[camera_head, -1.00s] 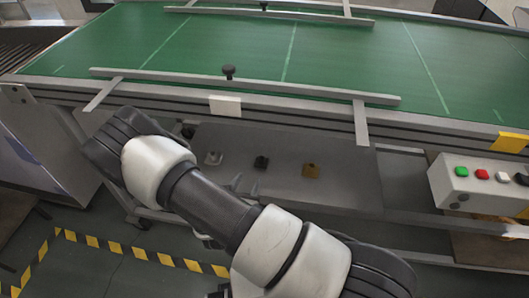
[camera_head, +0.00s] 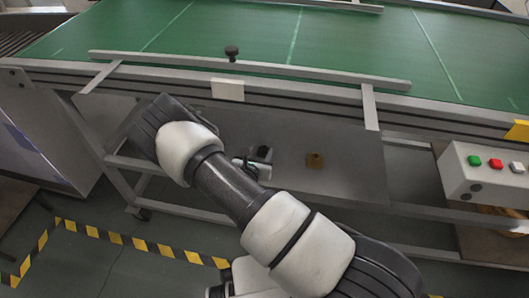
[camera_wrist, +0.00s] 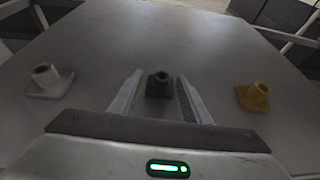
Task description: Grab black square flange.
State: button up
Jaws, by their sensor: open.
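The black square flange (camera_wrist: 159,86) sits upright on a grey metal surface, with its round neck pointing up. In the wrist view it lies between the two fingers of my gripper (camera_wrist: 158,97), which are open on either side of it. I cannot tell whether either finger touches it. In the head view the black flange (camera_head: 262,153) is partly seen beside my gripper (camera_head: 250,166), which is mostly hidden behind my arm.
A white flange (camera_wrist: 48,80) stands to the left and a yellow flange (camera_wrist: 254,96) to the right on the grey shelf (camera_head: 345,180). The green conveyor (camera_head: 250,40) with its metal rail is above and behind the shelf. A button box (camera_head: 490,175) is at right.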

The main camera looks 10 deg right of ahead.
aim_at(264, 148)
jog(key=b+x, duration=0.1)
jog(key=x, duration=0.3)
jog(key=shift+d+f, duration=0.1)
jog(key=shift+d, duration=0.1)
grip_shut()
